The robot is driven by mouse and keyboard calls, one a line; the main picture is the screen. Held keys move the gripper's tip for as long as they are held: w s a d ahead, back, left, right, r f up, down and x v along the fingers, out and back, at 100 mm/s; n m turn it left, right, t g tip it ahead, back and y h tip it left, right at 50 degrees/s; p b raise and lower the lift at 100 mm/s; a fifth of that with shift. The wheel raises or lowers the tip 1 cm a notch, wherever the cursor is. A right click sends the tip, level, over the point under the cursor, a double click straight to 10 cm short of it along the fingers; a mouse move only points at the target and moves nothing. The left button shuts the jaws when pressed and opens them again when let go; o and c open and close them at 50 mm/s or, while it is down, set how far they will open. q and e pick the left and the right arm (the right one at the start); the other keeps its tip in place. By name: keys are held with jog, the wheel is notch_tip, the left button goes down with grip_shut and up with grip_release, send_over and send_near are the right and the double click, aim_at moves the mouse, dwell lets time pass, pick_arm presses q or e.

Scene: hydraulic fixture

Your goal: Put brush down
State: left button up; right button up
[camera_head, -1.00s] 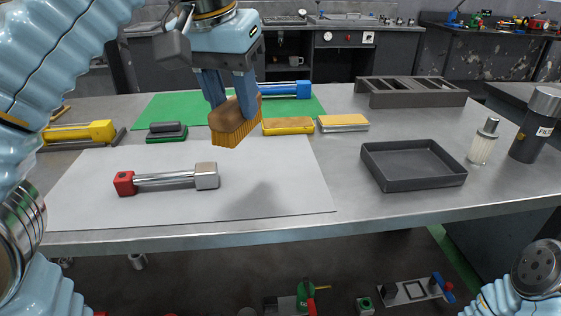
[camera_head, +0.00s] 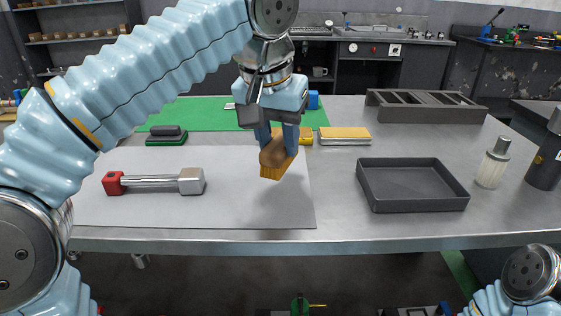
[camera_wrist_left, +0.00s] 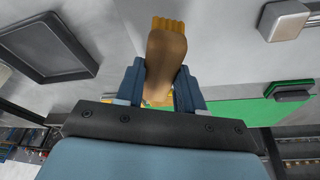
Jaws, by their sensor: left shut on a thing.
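A brush (camera_head: 275,162) with a brown wooden body and yellow-orange bristles is held in my left gripper (camera_head: 279,142). The bristles point down, above the right part of the white mat (camera_head: 240,212); a shadow lies on the mat below. In the left wrist view the brush (camera_wrist_left: 165,55) sits between the two blue fingers, which are shut on its wooden body. My right gripper is not in view; only part of my right arm shows at the bottom right.
A cylinder with a red end (camera_head: 150,181) lies on the mat's left. A dark empty tray (camera_head: 412,205) stands to the right. A yellow-topped block (camera_head: 345,134), a green-based block (camera_head: 167,136), a slotted rack (camera_head: 425,106) and a bottle (camera_head: 494,163) stand around. Bare table lies between mat and tray.

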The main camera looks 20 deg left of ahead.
aim_at(273, 146)
pick_arm(q)
jog(key=b+x, duration=0.1)
jog(key=x, duration=0.4)
jog(key=shift+w+a, duration=0.1)
jog(key=shift+a, duration=0.1)
jog(key=shift+f, duration=0.15)
jog(key=shift+f, duration=0.15)
jog(key=o, duration=1.1)
jog(key=shift+r, duration=0.45)
jog(key=p+v, duration=0.2)
jog(key=v, duration=0.8)
jog(key=shift+d, duration=0.1)
jog(key=shift+s+r, duration=0.3)
jog(key=shift+r, duration=0.35)
